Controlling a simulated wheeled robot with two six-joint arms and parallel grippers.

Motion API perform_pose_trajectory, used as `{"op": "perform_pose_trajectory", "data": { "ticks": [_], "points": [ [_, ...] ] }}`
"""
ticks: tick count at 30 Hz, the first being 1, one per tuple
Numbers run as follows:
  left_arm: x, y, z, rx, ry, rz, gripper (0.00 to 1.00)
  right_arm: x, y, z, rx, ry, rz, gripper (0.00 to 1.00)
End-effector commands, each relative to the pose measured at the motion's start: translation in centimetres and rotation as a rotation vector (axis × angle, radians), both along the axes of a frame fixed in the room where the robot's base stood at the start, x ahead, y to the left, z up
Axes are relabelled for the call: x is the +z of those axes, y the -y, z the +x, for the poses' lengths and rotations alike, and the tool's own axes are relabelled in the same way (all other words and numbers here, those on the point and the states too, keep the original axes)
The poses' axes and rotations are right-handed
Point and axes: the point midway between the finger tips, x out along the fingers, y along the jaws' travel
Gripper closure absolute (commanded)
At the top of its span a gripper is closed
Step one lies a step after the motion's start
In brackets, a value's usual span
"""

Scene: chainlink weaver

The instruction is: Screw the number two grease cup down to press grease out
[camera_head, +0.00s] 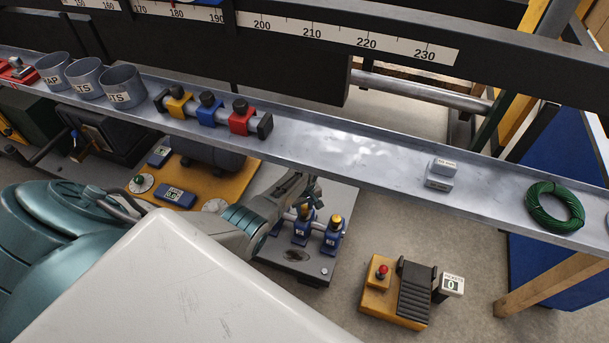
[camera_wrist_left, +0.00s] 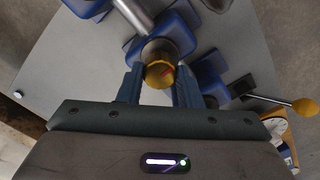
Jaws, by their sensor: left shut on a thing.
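Blue grease-cup stands with yellow caps stand on a grey plate (camera_head: 307,278) in the head view. My left gripper (camera_wrist_left: 159,88) is shut on a yellow-topped grease cup (camera_wrist_left: 160,72), with one finger on each side of it. A short red mark shows on the cup's top. In the head view my left wrist reaches over the plate to one blue stand (camera_head: 301,236), whose label is too small to read surely. Another blue stand (camera_head: 331,243) with a yellow cap is just to its right, apart from the gripper. My right gripper is not in view.
A long metal tray (camera_head: 350,160) runs behind the plate, holding grey cups (camera_head: 88,78), coloured clamps (camera_head: 208,108) and a green wire coil (camera_head: 553,207). A yellow box with a red button (camera_head: 380,275) is at the right. A yellow-knobbed lever (camera_wrist_left: 303,106) is near the gripper.

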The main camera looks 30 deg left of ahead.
Motion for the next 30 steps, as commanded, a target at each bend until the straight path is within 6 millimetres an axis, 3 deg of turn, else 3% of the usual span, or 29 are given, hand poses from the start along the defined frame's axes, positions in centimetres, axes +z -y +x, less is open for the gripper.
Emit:
{"op": "perform_pose_trajectory", "data": {
  "ticks": [15,30],
  "points": [
    [-0.01,0.08,-0.05,-0.413,-0.001,-0.002,0.91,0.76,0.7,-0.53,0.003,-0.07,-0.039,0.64],
    [-0.05,0.07,-0.04,-0.546,-0.001,-0.002,0.91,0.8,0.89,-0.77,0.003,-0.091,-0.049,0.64]
  ]
}}
